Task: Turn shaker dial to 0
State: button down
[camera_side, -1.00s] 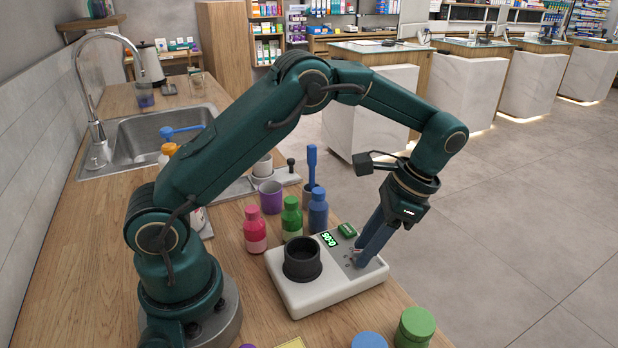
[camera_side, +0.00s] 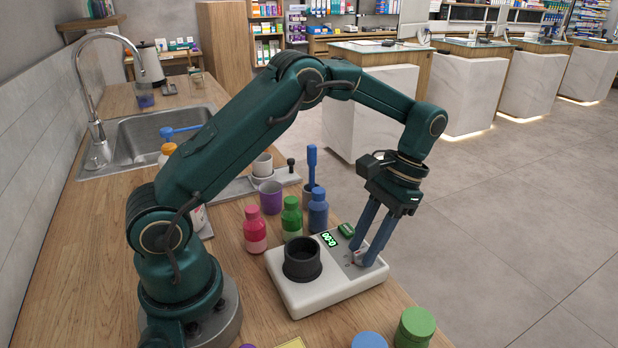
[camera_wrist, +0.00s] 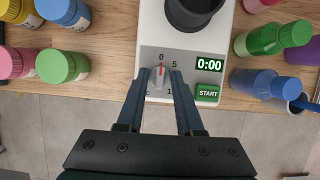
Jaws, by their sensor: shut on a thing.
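The shaker (camera_side: 318,292) is a white box with a black round cup holder (camera_side: 302,262) on the wooden counter. In the wrist view its dial (camera_wrist: 160,76) is a small grey knob with a red mark pointing to the 0. The display (camera_wrist: 209,65) reads 0:00 in green, with a green START button (camera_wrist: 207,92) beside it. My gripper (camera_side: 361,258) reaches down to the dial from above. Its two blue fingers are shut on the dial, one on either side, as the wrist view (camera_wrist: 160,82) also shows. The fingers partly cover the lower scale numbers.
Red (camera_side: 255,232), green (camera_side: 291,218) and blue (camera_side: 318,210) bottles stand close behind the shaker. A green-capped jar (camera_side: 414,328) and a blue-capped jar (camera_side: 369,340) stand in front of it. The counter edge is just right of the shaker.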

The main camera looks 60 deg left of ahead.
aim_at(363, 250)
dwell(0.3)
jog(key=c, duration=0.6)
grip_release()
jog(key=shift+o, duration=0.2)
jog(key=shift+v, duration=2.05)
jog(key=shift+w+r, duration=0.2)
jog(key=shift+r, duration=0.25)
